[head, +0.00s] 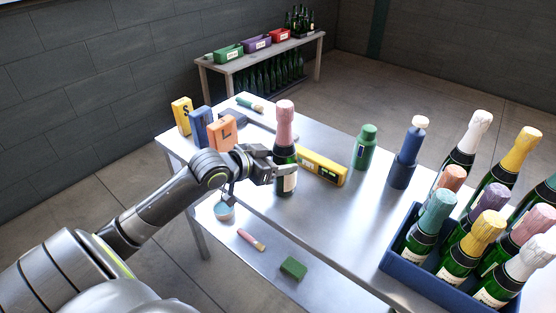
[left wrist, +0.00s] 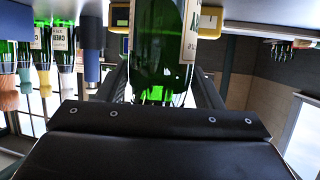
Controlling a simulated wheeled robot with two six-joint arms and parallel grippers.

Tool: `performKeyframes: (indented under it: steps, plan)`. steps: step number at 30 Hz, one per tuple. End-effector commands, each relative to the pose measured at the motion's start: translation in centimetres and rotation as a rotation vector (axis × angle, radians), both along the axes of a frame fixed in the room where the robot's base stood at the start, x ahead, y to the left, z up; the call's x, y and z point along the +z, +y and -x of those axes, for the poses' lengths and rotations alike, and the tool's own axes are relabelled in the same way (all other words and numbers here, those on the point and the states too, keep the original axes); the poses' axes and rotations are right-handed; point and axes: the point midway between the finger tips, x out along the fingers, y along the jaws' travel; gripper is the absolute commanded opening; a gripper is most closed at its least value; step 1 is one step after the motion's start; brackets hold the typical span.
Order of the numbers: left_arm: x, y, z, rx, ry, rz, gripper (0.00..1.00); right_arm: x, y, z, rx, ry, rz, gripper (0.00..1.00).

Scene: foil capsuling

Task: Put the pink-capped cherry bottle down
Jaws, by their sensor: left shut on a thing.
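The pink-capped cherry bottle (head: 285,118) stands upright at the table's (head: 250,203) near side, left of the middle. Its green glass and pale label also fill the middle of the left wrist view (left wrist: 160,42). My left gripper (head: 284,172) is shut around the bottle's body, below the pink cap. The gripper hides part of the body. I cannot tell whether the bottle's base touches the table. My right gripper is in neither view.
A yellow level (head: 322,167) lies just right of the bottle. A green bottle (head: 365,147) and a blue device (head: 405,158) stand farther right. A blue crate (head: 397,270) of capped bottles fills the right end. Yellow, blue and orange boxes (head: 221,133) stand at the left.

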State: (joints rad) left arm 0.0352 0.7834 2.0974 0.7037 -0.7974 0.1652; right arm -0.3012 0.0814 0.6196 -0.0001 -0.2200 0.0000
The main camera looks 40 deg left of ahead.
Motion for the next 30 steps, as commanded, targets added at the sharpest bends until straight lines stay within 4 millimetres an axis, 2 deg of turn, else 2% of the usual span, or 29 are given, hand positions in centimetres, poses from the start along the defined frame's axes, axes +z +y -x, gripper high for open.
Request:
performKeyframes:
  steps: [1, 5, 6, 17, 30]
  plan:
    - [-0.1, 0.0, 0.0, 0.0, 0.001, 0.001, 0.64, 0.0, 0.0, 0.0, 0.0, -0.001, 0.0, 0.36]
    - [-0.1, 0.0, 0.0, 0.0, 0.001, 0.001, 0.81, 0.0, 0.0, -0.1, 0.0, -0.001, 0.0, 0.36]
    - [-0.1, 0.0, 0.0, 0.0, 0.001, 0.001, 0.82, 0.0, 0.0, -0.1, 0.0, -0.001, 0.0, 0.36]
    - [0.2, 0.2, 0.4, 0.001, 0.001, -0.003, 0.82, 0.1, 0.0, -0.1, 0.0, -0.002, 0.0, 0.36]
    - [2.6, 1.6, 5.5, -0.003, 0.005, -0.007, 0.82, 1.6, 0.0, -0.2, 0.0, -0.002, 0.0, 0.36]
